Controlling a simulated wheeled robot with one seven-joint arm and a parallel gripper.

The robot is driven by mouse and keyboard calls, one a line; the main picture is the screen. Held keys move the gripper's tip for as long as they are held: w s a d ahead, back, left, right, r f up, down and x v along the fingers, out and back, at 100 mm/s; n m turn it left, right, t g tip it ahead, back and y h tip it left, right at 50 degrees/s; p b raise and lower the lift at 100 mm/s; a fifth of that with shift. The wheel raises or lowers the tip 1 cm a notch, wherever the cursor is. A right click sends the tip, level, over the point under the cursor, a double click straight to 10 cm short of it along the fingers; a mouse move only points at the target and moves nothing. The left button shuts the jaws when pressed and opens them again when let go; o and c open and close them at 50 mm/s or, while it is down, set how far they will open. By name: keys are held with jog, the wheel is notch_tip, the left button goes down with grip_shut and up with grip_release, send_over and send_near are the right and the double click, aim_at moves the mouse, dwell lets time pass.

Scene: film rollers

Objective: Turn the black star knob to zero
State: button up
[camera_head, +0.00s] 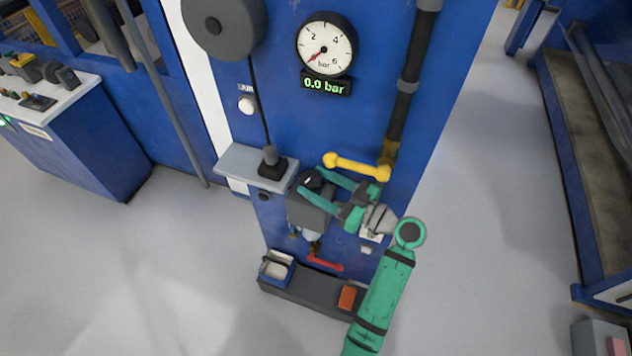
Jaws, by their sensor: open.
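The black star knob (312,178) is on top of a dark grey block on the front of the blue machine panel. My green gripper (312,182) is open, with its two fingers reaching left on either side of the knob. Part of the knob and block is hidden by the fingers; I cannot tell whether the fingers touch it. Above, a round dial gauge (326,47) has its red needle at the low end, lower left. The digital display (325,86) below it reads 0.0 bar.
A yellow lever (357,167) runs just above my gripper, close to it. A grey shelf (240,162) with a black joystick (271,163) is to the left. Below are a red handle (326,262) and a dark base ledge (312,289). The floor at left is clear.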

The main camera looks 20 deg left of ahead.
jog(key=v, duration=1)
jog(key=shift+d, duration=0.2)
